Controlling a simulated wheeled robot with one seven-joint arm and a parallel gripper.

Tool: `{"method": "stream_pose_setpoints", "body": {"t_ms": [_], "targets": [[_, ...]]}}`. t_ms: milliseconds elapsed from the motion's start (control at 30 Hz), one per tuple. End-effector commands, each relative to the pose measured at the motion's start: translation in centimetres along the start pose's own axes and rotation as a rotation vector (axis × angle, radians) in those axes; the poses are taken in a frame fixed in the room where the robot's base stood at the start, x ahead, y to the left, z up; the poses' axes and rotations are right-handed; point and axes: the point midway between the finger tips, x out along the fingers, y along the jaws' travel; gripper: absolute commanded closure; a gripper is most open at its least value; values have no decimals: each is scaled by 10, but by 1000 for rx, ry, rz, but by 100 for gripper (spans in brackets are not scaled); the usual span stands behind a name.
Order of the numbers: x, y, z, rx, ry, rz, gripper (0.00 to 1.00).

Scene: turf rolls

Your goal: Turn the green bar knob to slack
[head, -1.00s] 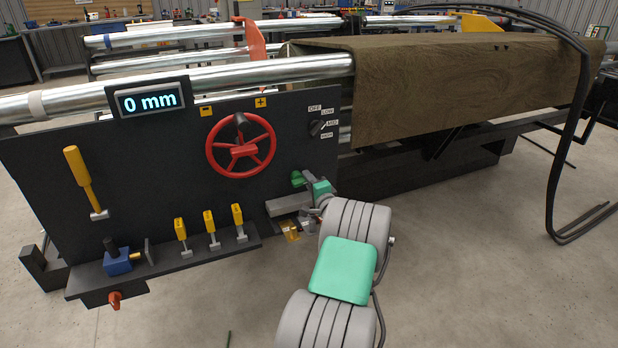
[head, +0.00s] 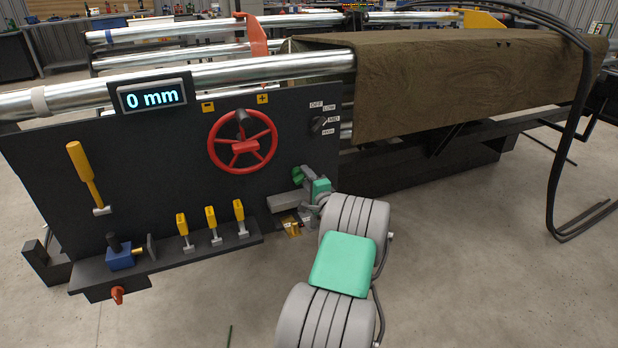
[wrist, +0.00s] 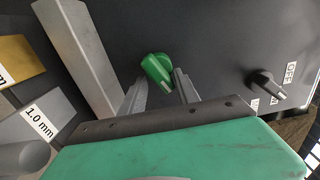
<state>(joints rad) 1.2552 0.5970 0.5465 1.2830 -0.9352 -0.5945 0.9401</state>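The green bar knob (head: 298,175) is on the dark front panel, right of and below the red handwheel. In the wrist view the knob (wrist: 157,70) shows as a green bar with a pale mark at its lower end. My gripper (wrist: 160,85) is at the panel with its two grey fingers apart. One finger is left of the knob and the other is close along its right side. The knob's lower end lies between the fingertips; I cannot tell whether either finger touches it. In the head view my gripper (head: 305,183) partly covers the knob's surroundings.
A grey block (wrist: 85,55) stands out left of the knob. A black selector knob (wrist: 265,84) with an OFF label is to the right. The red handwheel (head: 242,141) is above left. Yellow levers (head: 211,220) line the lower ledge. The display (head: 152,95) reads 0 mm.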

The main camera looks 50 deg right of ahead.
Motion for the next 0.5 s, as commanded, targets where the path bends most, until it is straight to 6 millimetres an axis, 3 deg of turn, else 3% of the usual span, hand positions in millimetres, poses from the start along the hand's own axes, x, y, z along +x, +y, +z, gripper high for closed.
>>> {"method": "stream_pose_setpoints", "body": {"t_ms": [500], "targets": [[-2, -2, -7, -5, 12, -2, 64]]}}
